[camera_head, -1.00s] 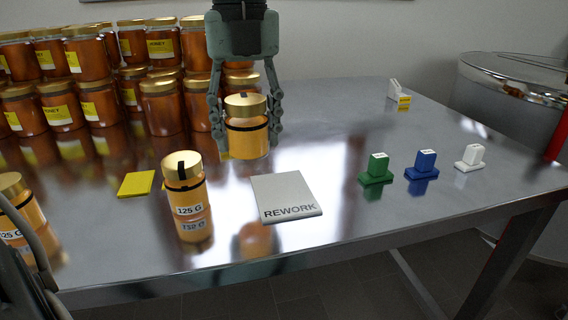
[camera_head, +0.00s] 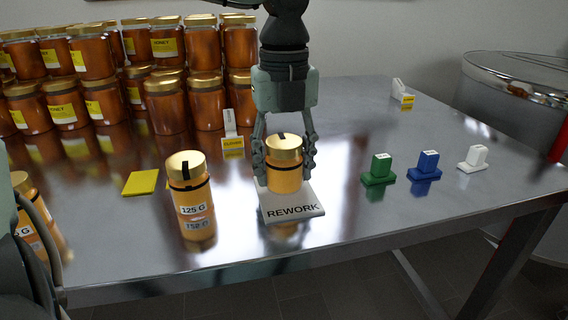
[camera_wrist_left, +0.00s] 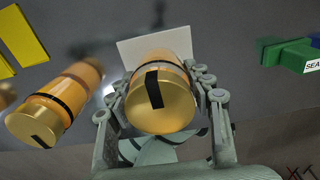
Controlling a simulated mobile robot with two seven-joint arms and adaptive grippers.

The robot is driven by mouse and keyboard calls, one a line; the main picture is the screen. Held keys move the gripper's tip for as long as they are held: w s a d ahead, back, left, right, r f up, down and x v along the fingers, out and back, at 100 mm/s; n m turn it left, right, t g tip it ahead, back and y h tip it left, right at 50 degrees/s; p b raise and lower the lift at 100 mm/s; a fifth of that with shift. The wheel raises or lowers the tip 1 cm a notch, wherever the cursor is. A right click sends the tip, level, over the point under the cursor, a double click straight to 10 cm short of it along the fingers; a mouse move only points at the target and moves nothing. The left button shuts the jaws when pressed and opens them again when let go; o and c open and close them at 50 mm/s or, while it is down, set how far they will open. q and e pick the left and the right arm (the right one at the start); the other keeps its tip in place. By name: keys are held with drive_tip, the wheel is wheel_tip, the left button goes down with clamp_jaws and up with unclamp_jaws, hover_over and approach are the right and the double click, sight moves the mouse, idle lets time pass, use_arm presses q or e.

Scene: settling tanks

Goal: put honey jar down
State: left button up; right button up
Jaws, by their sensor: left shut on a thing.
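The honey jar (camera_head: 284,178), amber with a gold lid and a black stripe, is held upright in my left gripper (camera_head: 284,162). The fingers are shut on its sides from above. It appears over the white plate marked REWORK (camera_head: 292,211); I cannot tell whether its base touches the plate. In the left wrist view the jar (camera_wrist_left: 160,100) sits between the fingers, with the pale plate (camera_wrist_left: 128,50) behind it. My right gripper is not in view.
A jar labelled 125 G (camera_head: 190,190) stands left of the plate, near a yellow pad (camera_head: 141,183). Green (camera_head: 378,169), blue (camera_head: 425,166) and white (camera_head: 473,158) blocks stand to the right. Stacked honey jars (camera_head: 168,105) fill the back left. The table between plate and blocks is clear.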

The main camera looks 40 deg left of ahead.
use_arm(q)
drive_tip(key=shift+f, duration=0.1)
drive_tip(key=o, duration=1.3)
drive_tip(key=shift+o, duration=0.2)
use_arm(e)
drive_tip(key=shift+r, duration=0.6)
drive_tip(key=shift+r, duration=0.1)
